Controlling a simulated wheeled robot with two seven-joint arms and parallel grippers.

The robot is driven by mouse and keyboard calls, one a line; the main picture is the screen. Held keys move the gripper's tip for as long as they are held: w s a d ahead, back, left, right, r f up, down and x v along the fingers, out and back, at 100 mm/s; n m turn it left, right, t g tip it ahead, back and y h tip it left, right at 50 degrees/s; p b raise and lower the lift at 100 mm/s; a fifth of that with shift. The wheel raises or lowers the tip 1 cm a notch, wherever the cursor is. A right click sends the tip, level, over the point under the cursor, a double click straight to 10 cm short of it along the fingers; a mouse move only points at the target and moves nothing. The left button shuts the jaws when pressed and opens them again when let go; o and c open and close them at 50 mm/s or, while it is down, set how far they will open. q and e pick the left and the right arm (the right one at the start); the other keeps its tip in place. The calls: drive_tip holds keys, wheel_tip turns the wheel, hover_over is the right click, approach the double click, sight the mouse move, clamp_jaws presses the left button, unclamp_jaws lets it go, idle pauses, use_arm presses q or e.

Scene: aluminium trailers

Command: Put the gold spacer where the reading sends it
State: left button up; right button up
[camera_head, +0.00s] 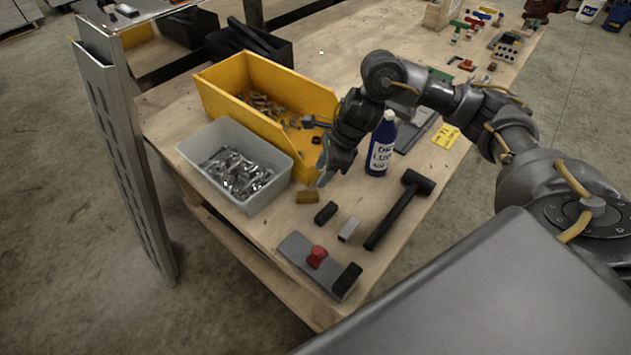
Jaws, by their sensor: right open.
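The gold spacer (307,197) is a small brass-coloured block lying on the wooden workbench (290,226), in front of the yellow bin. My right gripper (325,176) is open, pointing down just behind and right of the gold spacer; I see no contact between them. A black block (326,213) and a silver block (348,229) lie in a row with it. A grey plate (297,247) with a red knob (316,256) and a black block (347,280) on it lies near the bench's front edge. No reading is clearly legible. My left gripper is out of view.
A yellow bin (218,98) and a grey bin (210,184) hold metal parts. A blue bottle (381,148) stands by my right wrist. A black mallet (398,210) lies to the right. A yellow card (446,136) with small dark marks lies behind it. A black bin (283,53) stands farther back.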

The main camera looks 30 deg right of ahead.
drive_tip(key=shift+v, duration=1.6)
